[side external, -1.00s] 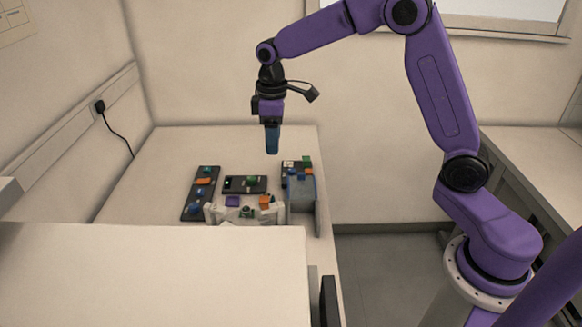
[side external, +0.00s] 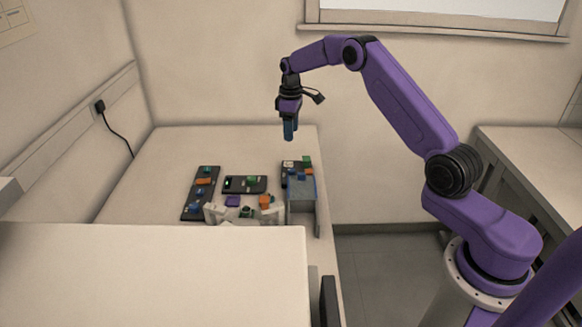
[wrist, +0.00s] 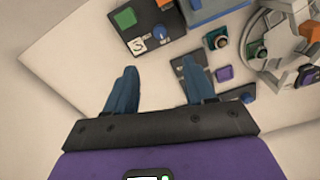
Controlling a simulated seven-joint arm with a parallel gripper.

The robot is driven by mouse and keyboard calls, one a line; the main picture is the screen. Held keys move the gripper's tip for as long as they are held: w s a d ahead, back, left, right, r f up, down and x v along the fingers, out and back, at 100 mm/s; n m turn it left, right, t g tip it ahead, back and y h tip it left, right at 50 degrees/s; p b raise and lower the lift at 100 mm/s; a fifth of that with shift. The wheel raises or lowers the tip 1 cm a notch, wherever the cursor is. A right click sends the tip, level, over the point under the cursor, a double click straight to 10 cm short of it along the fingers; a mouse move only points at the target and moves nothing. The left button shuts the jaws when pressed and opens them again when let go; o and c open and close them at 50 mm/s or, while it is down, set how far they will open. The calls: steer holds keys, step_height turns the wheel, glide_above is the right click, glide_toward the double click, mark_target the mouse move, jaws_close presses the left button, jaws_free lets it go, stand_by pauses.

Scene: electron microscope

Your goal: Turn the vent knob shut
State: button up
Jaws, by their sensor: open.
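My gripper (side external: 290,130) hangs pointing down above the back right part of the bench, with its blue fingers clear of the panels. In the wrist view its two fingers (wrist: 160,80) are spread apart with nothing between them. A dark panel (side external: 288,181) at the right bears green, orange and blue parts and a white label. The wrist view shows this panel (wrist: 143,46) with a round blue knob (wrist: 160,33) ahead of the fingers. I cannot read the labels or tell which knob is the vent knob.
A long dark panel (side external: 191,210) lies left and a black panel (side external: 233,186) with a green knob lies in the middle. A grey-blue block (side external: 301,197) and a white fixture (side external: 215,213) stand in front. The bench (side external: 170,150) is clear at the back.

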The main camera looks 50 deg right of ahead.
mark_target(291, 170)
step_height(291, 170, down, 15)
steer(key=shift+r, duration=0.1)
stand_by(0.3)
jaws_close()
